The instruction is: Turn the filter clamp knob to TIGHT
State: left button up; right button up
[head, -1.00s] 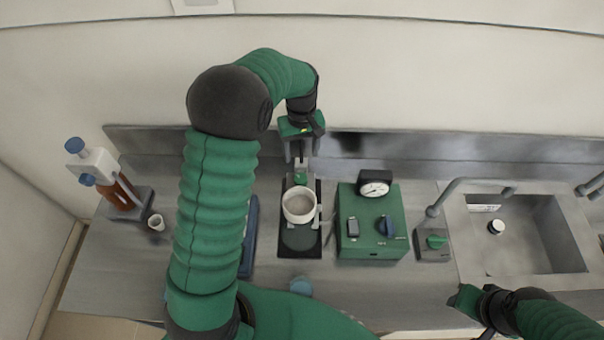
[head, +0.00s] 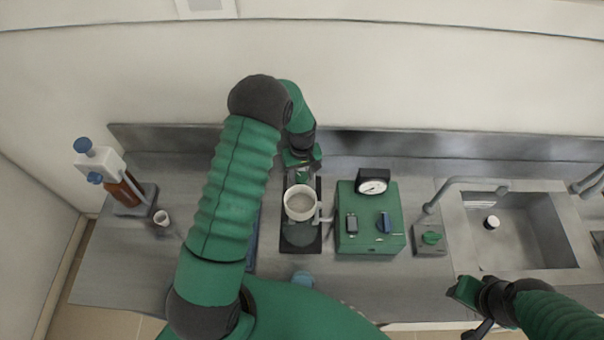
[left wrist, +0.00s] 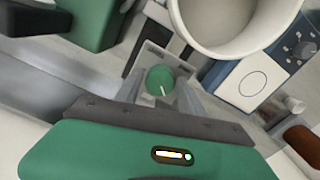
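The filter clamp knob (head: 302,176) is small, round and green, behind the white funnel (head: 300,203) on its dark stand. In the left wrist view the green knob (left wrist: 160,80) has a white pointer line; no TIGHT label is readable. My left gripper (head: 302,168) points down over the knob, with its grey fingers apart on either side of it. Whether they touch it, I cannot tell. The funnel's rim (left wrist: 225,50) is close by in the left wrist view. My right gripper (head: 462,292) is far off at the lower right; its fingers are unclear.
A green pump box (head: 370,235) with a gauge (head: 373,187) stands right of the funnel. Farther right are a green valve knob (head: 431,238) and a sink (head: 535,230). A brown bottle (head: 125,190) stands at the left. A blue device (left wrist: 250,80) is partly hidden.

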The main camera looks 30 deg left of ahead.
pick_arm(q)
grip_shut()
